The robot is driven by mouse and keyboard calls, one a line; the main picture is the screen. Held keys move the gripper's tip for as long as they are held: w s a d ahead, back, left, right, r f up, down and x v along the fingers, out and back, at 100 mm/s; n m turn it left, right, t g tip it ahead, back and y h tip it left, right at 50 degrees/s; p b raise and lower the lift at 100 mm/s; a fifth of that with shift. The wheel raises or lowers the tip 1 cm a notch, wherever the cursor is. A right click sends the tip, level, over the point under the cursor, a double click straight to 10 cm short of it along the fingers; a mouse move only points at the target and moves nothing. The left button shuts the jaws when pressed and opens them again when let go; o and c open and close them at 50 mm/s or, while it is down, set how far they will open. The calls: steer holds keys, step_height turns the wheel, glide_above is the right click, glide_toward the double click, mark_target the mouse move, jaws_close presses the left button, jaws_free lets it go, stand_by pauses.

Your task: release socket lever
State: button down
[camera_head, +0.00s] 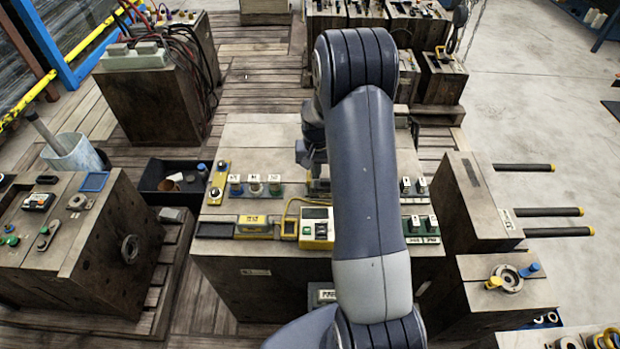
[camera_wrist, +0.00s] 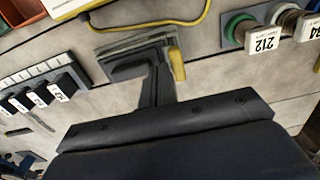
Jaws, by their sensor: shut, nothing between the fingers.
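A grey socket block (camera_wrist: 120,66) lies on the table top in the wrist view, with a short yellow lever (camera_wrist: 177,63) at its right end. My gripper (camera_wrist: 158,76) is shut and empty. Its dark fingers reach over the right part of the socket, just left of the lever. I cannot tell whether they touch it. In the head view my gripper (camera_head: 314,168) is low over the middle of the table, partly hidden by my arm. The socket and lever are not clear there.
A yellow meter (camera_head: 317,229) with a looping yellow cable (camera_wrist: 150,22) stands close by. Labelled plugs with coloured collars (camera_head: 254,186) are left in the head view. Black labelled switches (camera_wrist: 40,95) stand opposite. A black bin (camera_head: 172,182) is left of the table (camera_head: 232,266).

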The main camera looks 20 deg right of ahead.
steer(key=shift+a, duration=0.15)
steer(key=shift+w+a+f, duration=0.15)
steer(key=shift+w+a, duration=0.05)
steer(key=shift+a, duration=0.2)
steer(key=shift+w+a+f, duration=0.15)
steer(key=shift+a, duration=0.2)
steer(key=shift+w+a+f+b, duration=0.15)
steer(key=shift+a+b, duration=0.25)
steer(key=shift+w+a, duration=0.15)
steer(key=shift+a, duration=0.15)
steer(key=shift+d, duration=0.15)
steer(key=shift+s+d+r, duration=0.2)
steer(key=shift+s+d, duration=0.05)
steer(key=shift+d, duration=0.2)
steer(key=shift+r+p, duration=2.1)
steer(key=shift+r, duration=1.4)
steer(key=shift+f, duration=0.1)
